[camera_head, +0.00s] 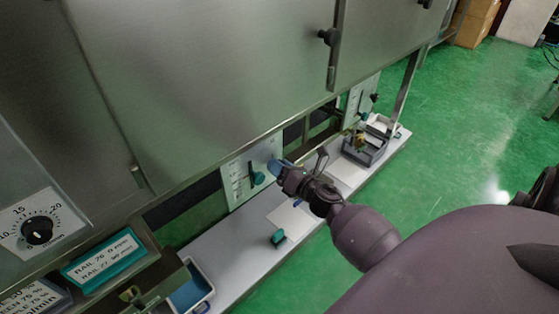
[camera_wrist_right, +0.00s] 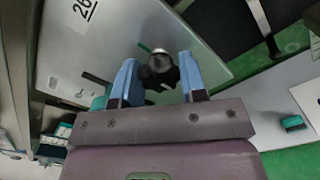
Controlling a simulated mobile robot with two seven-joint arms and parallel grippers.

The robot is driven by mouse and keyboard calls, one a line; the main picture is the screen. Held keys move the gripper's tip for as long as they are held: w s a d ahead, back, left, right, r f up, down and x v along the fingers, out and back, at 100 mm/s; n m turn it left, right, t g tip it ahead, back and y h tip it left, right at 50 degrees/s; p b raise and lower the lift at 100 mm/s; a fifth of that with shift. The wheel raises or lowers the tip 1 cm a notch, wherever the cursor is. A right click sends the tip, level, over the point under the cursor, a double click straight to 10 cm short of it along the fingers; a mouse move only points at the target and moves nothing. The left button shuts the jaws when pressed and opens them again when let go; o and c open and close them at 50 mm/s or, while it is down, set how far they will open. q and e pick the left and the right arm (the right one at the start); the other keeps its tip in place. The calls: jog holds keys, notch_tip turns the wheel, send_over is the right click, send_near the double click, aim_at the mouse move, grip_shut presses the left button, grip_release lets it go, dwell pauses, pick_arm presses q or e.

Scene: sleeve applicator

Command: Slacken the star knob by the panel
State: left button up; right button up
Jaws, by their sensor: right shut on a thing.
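The pale panel (camera_head: 237,180) stands upright under the steel cabinet, with slots and printed marks; it also shows in the wrist view (camera_wrist_right: 110,38). My right gripper (camera_head: 276,166) is at the panel's right edge. In the wrist view its two blue fingers (camera_wrist_right: 158,78) stand on either side of the dark star knob (camera_wrist_right: 160,70), which has a silvery centre, and are shut on it. In the head view my gripper hides this knob. A teal knob (camera_head: 258,178) on the panel is just left of my fingers; part of it shows beside the left finger in the wrist view. My left gripper is not in view.
A grey shelf (camera_head: 235,252) runs below the panel. On it are a teal block (camera_head: 279,238), a blue-lined tray (camera_head: 205,291) and a grey crate (camera_head: 375,158). A second panel (camera_head: 352,103) stands further back. The cabinet (camera_head: 220,80) overhangs the shelf. Green floor at right is open.

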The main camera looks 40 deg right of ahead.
jog(key=o, duration=0.9)
jog(key=shift+s, duration=0.15)
jog(key=s, duration=0.7)
jog(key=s+d, duration=0.1)
jog(key=s, duration=0.2)
jog(key=shift+s, duration=0.3)
